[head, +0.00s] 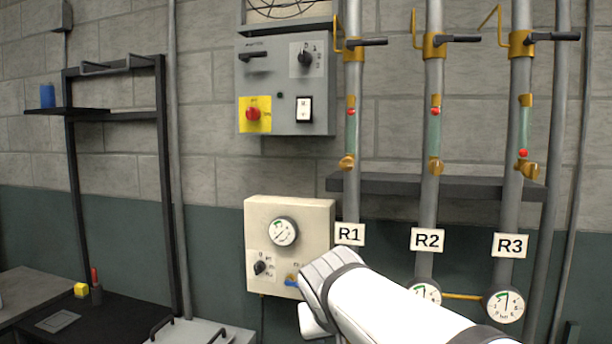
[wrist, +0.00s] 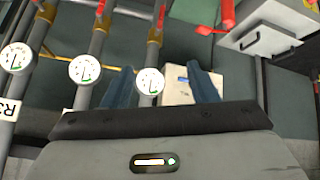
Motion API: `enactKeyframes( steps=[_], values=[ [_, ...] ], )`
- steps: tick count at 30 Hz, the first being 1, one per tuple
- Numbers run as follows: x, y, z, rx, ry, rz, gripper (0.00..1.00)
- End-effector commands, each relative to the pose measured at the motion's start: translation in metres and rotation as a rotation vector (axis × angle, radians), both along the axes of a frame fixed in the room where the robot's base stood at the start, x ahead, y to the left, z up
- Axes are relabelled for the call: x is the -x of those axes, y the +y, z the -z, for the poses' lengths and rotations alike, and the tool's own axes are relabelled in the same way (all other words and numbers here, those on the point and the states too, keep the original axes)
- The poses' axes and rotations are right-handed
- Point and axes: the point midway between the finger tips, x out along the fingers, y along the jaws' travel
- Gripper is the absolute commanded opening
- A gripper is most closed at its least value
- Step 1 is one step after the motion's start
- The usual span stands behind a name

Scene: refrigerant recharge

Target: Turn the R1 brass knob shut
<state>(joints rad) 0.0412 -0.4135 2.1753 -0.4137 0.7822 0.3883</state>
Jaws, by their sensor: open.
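The R1 pipe carries a white R1 label (head: 349,234) in the head view. A small brass knob (head: 347,162) sits on that pipe, under the red-marked sight glass and above the label. My gripper (wrist: 162,82) is open, its two blue-grey fingers apart with nothing gripped. In the head view my white arm reaches in from the lower right, and its end is low by the cream box, well below the R1 knob. The fingertips are hidden there. The wrist view, turned over, shows a gauge (wrist: 150,81) between the fingers. The upper R1 knob is not visible there.
Similar brass knobs are on the R2 pipe (head: 435,166) and R3 pipe (head: 529,170). A dark ledge (head: 385,185) crosses behind the pipes. The cream gauge box (head: 289,218) and grey switch box (head: 281,76) are on the wall left of R1. A black shelf rack (head: 165,180) stands left.

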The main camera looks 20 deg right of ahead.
Motion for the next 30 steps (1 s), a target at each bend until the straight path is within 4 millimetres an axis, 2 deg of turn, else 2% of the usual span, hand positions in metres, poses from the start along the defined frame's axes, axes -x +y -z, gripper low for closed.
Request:
enactKeyframes(
  steps=[1,3,6,9,12,15,18,30],
  values=[
    [-0.033,-0.016,-0.022,0.047,-0.106,0.049,0.53],
    [-0.071,-0.035,-0.067,0.103,-0.264,0.112,0.53],
    [-0.114,-0.055,-0.129,0.162,-0.478,0.173,0.53],
    [-0.142,-0.066,-0.181,0.200,-0.655,0.202,0.53],
    [-0.159,-0.071,-0.218,0.221,-0.779,0.210,0.53],
    [-0.166,-0.074,-0.240,0.230,-0.850,0.213,0.53],
    [-0.173,-0.077,-0.250,0.235,-0.877,0.212,0.53],
    [-0.222,-0.110,-0.253,0.234,-0.878,0.213,0.53]
  ],
)
